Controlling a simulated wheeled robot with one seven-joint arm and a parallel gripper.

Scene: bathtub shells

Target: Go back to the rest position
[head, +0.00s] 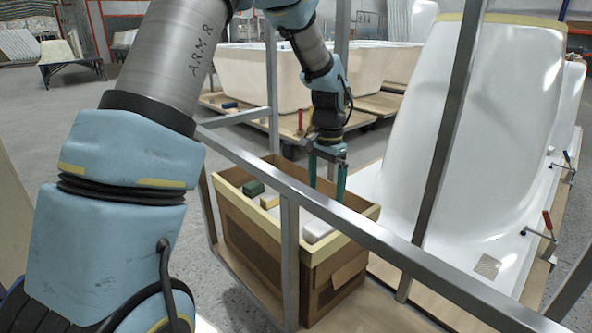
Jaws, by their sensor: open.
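My gripper (327,171) points down over the back part of an open brown box (262,237) with a pale rim. Its two green fingers stand apart, with nothing seen between them. The lower fingertips reach about the level of the box rim. I cannot tell whether they touch anything inside. My arm comes in from the left foreground, arches over the top and bends down to the box.
The box holds a green block (253,187), a yellowish piece (270,202) and a white block (317,230). A grey metal frame (290,255) crosses in front of it. A white bathtub shell (490,150) stands close on the right, with red-handled clamps (547,222) along its edge.

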